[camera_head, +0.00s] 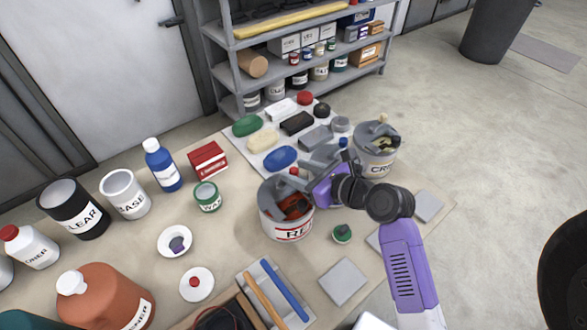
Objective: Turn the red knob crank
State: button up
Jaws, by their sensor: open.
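A white can with a red-lettered label (287,228) stands mid-table with dark red contents. A small red knob (294,171) shows at its upper rim, at the top of the grey crank parts over the can. My gripper (316,190) is at the can's upper right, close to the red knob. It is open. Its fingers overlap grey parts, so I cannot tell whether they touch the knob or crank.
A second can with a crank and beige knob (383,119) stands behind right. A green knob (342,232) and a white lid with a red knob (196,284) lie in front. Bottles and cans, including a blue bottle (161,166), fill the left. A grey tile (343,281) lies at the front right.

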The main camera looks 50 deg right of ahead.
jog(key=shift+x, duration=0.9)
jog(key=shift+c, duration=0.4)
grip_shut()
jog(key=shift+p, duration=0.45)
